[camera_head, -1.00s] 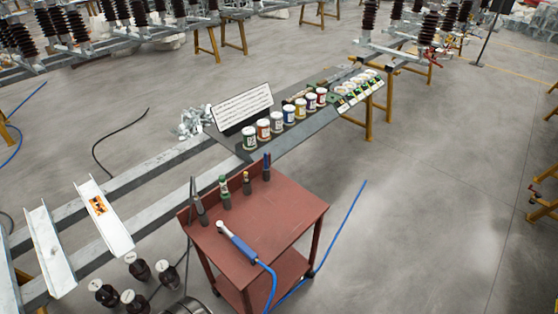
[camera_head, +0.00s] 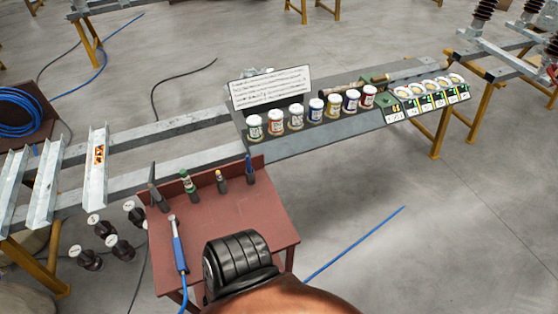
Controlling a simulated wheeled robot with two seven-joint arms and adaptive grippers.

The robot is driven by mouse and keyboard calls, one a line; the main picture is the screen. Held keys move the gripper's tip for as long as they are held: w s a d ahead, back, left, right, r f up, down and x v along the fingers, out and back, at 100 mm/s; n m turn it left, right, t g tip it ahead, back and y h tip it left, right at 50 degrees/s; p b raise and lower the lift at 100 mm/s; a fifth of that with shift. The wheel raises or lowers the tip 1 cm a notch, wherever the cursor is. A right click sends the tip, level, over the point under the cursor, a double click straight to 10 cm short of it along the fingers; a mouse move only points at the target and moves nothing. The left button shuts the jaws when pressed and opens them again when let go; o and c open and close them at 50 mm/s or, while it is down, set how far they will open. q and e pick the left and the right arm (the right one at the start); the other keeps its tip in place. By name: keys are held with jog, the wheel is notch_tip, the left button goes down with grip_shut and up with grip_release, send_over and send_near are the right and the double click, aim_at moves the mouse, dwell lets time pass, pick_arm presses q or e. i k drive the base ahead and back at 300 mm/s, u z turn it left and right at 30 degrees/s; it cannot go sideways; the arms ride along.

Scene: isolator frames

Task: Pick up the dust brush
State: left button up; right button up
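No item can be told for certain as the dust brush in the head view. A thin wooden-handled tool (camera_head: 342,88) lies behind the row of jars on the grey bench tray, partly hidden by them. It may be a brush, but it is too small to tell. Several upright handled tools stand along the back edge of the red cart, among them a green-and-white one (camera_head: 187,182) and a dark blue one (camera_head: 250,170); their kind is unclear. Neither of my grippers is in view.
The red cart (camera_head: 215,215) carries a blue-handled hose tool (camera_head: 179,246). The grey tray (camera_head: 300,140) holds several labelled jars (camera_head: 296,117), a white text board (camera_head: 270,88) and a rack of discs (camera_head: 430,100). A blue hose (camera_head: 355,243) lies on the open floor at right.

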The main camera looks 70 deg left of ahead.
aim_at(248, 159)
jog(key=u, duration=0.05)
jog(key=i, duration=0.3)
jog(key=u, duration=2.8)
